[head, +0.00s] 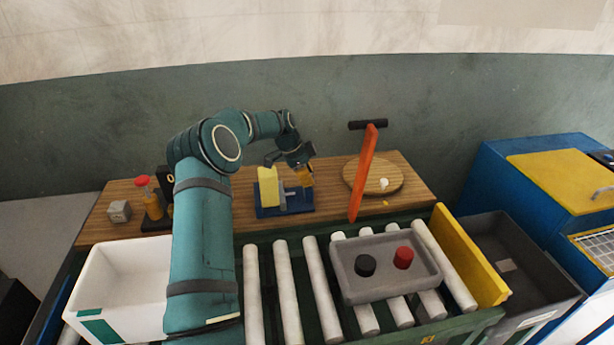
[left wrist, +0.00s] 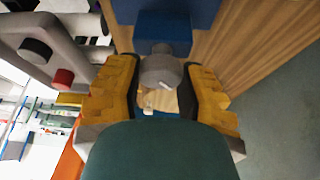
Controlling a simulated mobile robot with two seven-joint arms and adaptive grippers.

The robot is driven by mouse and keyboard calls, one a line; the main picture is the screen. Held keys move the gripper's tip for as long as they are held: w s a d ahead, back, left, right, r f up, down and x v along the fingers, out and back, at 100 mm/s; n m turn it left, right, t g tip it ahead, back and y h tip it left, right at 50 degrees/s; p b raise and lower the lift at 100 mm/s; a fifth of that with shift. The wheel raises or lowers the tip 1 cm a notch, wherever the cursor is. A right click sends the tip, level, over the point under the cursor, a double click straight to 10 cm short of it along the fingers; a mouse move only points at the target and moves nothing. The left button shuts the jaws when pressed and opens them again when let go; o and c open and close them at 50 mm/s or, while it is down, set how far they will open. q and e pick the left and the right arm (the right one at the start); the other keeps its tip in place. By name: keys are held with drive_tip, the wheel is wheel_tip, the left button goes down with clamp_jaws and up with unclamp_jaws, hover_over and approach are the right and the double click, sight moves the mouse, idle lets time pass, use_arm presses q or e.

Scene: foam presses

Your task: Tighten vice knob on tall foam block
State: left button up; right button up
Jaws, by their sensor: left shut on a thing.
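The vice (head: 282,208) has a blue base and stands on the wooden worktop; its blue part also shows in the left wrist view (left wrist: 163,32). A tall pale yellow foam block (head: 267,186) stands upright in it. My left gripper (head: 303,181) reaches in from above on the vice's right side. In the left wrist view its yellow fingers (left wrist: 163,90) are shut around the grey vice knob (left wrist: 160,68). The foam block is hidden in the left wrist view. My right gripper is not in view.
A grey tray (head: 347,290) with a black and a red knob lies on the rollers. A round board (head: 393,177) and an orange lever (head: 364,170) stand right of the vice.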

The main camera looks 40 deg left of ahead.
use_arm(q)
drive_tip(key=o, duration=1.2)
drive_tip(key=shift+d+f, duration=0.15)
drive_tip(key=shift+f, duration=0.1)
drive_tip(key=shift+r, duration=0.1)
drive_tip(key=shift+a+r, duration=0.25)
drive_tip(key=shift+r, duration=0.15)
drive_tip(key=v, duration=1.1)
drive_tip(key=shift+s, duration=0.1)
